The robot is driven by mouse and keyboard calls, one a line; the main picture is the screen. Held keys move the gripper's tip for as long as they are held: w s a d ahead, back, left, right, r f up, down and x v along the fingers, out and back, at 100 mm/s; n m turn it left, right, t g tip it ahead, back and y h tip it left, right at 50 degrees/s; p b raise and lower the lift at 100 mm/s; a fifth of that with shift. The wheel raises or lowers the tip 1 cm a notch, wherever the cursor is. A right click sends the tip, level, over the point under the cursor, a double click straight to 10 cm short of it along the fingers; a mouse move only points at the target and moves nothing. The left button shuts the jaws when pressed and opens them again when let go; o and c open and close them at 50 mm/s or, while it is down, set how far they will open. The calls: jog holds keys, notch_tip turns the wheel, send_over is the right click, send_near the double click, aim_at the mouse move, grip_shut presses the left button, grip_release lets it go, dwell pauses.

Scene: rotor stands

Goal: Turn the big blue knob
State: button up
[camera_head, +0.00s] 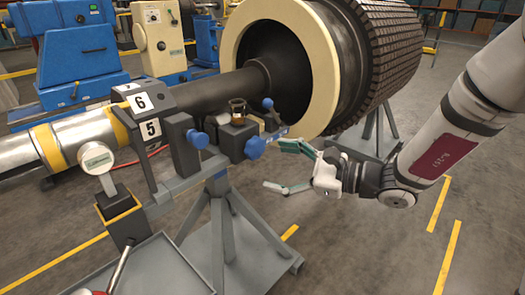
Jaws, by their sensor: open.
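Several blue knobs sit on the grey rotor stand (158,203). The front star-shaped blue knob (254,147) is on the side of the stand's bar and looks the largest. Another blue knob (198,139) is to its left on a dark clamp, and a smaller blue knob (267,103) stands up behind. My gripper (274,165) is open and empty, just right of and slightly below the front knob. Its green-padded fingers point left; the upper fingertip is close to the knob in the picture. I cannot tell whether they touch.
A big dark rotor (395,45) with a cream ring (327,75) lies behind the stand. Its shaft passes a block marked 6 and 5 (150,128). A grey tray (140,270) is at the lower left. Blue machines (75,60) stand at the back left. The floor at lower right is clear.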

aim_at(259, 152)
jog(key=w+d+f+m+t+h+b, duration=0.2)
jog(key=w+d+f+m+t, duration=0.25)
jog(key=w+f+m, duration=0.35)
jog(key=shift+n+t, duration=0.35)
jog(key=shift+n, duration=0.35)
jog(key=x, duration=0.4)
jog(key=b+x, duration=0.1)
jog(key=x, duration=0.4)
jog(key=r+x, duration=0.1)
jog(key=x, duration=0.4)
jog(key=shift+a, duration=0.3)
jog(key=shift+c, duration=0.3)
jog(key=c, duration=1.1)
